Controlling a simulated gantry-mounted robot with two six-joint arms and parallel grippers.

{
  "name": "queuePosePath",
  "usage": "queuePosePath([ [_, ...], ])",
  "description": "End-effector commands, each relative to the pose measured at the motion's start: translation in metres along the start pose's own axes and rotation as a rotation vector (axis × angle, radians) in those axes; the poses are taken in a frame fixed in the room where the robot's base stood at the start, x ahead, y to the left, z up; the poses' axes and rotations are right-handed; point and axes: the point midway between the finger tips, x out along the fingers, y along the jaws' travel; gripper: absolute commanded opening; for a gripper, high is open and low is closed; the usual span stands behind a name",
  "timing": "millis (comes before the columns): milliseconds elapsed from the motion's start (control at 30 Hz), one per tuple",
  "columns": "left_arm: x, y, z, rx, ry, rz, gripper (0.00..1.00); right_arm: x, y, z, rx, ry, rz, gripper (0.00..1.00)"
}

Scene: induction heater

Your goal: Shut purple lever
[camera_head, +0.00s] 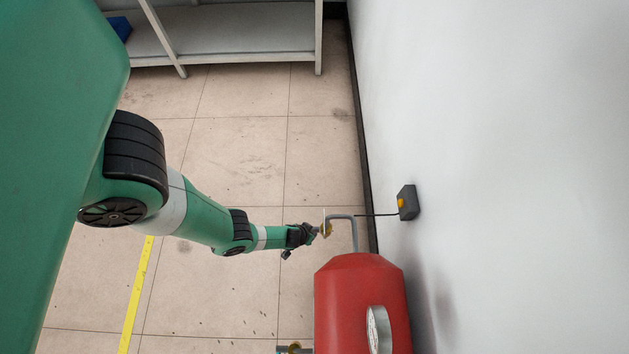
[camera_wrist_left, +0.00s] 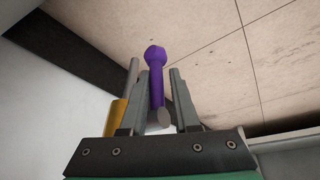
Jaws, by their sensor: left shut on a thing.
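The purple lever (camera_wrist_left: 155,75) shows in the left wrist view, with a rounded knob at its upper end. Its shaft runs down between the two fingers of my left gripper (camera_wrist_left: 160,88), which is shut on it. In the head view my left gripper (camera_head: 318,231) is at the bent grey pipe on top of the red tank (camera_head: 350,300). The lever cannot be made out there behind the gripper. A yellow part (camera_wrist_left: 119,114) sits just left of the fingers in the wrist view. My right gripper is in neither view.
A gauge (camera_head: 378,330) is on the tank. A grey shelf (camera_head: 235,38) stands at the back. Tiled floor between is clear.

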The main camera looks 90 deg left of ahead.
Motion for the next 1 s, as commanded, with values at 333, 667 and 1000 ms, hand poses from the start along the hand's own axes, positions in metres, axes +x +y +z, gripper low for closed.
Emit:
queuePosePath([
  [333, -0.0006, 0.0024, -0.0030, 0.003, 0.005, 0.005, 0.00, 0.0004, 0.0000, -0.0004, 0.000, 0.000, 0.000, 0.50],
  [667, -0.0008, 0.0028, -0.0034, 0.004, 0.006, 0.005, 0.00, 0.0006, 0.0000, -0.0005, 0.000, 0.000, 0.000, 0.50],
  [1000, -0.0018, 0.0040, -0.0002, -0.009, -0.049, 0.028, 0.00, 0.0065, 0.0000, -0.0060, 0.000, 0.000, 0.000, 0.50],
])
